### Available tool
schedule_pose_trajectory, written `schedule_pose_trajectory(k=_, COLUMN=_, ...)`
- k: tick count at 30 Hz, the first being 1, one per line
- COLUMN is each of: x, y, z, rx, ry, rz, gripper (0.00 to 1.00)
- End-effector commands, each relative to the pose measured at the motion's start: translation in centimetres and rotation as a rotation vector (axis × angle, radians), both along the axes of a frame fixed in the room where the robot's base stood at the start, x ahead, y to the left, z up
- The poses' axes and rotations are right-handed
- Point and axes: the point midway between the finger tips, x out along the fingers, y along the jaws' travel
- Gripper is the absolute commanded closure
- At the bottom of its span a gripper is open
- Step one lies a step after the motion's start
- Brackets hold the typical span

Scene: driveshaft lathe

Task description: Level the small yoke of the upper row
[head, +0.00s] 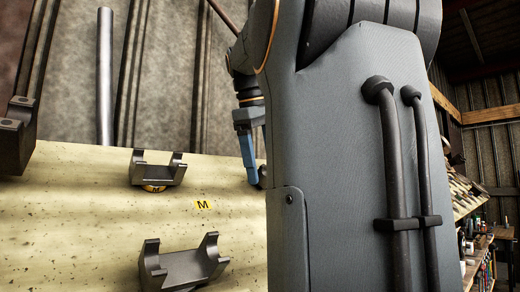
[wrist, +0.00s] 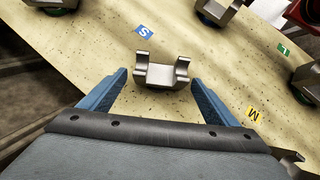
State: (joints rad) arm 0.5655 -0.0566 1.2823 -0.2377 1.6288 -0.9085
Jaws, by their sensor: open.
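A small grey metal yoke (wrist: 162,77) with two upright prongs sits on the pale speckled bench beside the blue S label (wrist: 145,31) in the wrist view. My gripper (wrist: 159,80) is open, its two blue fingers on either side of the yoke as seen from the wrist. I cannot tell whether they touch it, or how far the yoke is tilted. In the head view my gripper (head: 251,165) is partly hidden behind my arm, which also hides this yoke.
In the head view, one yoke (head: 160,174) stands on a yellow M disc near an M label (head: 203,205), and a larger yoke (head: 187,267) lies nearer. In the wrist view, another yoke (wrist: 215,9) is at the top, near a green label (wrist: 284,49). Bench (head: 60,220) is clear at left.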

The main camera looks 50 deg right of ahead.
Motion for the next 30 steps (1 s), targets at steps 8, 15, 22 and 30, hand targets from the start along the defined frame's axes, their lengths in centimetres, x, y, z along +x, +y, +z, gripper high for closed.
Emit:
schedule_pose_trajectory(k=8, x=0.07, y=-0.44, z=-1.05, rx=0.000, ry=0.000, rz=-0.001, gripper=0.17)
schedule_pose_trajectory(k=15, x=0.07, y=-0.43, z=-1.06, rx=0.000, ry=0.000, rz=-0.001, gripper=0.29)
schedule_pose_trajectory(k=22, x=0.07, y=-0.43, z=-1.05, rx=0.000, ry=0.001, rz=-0.001, gripper=0.68)
schedule_pose_trajectory(k=30, x=0.06, y=-0.41, z=-1.04, rx=0.000, ry=0.001, rz=-0.001, gripper=0.76)
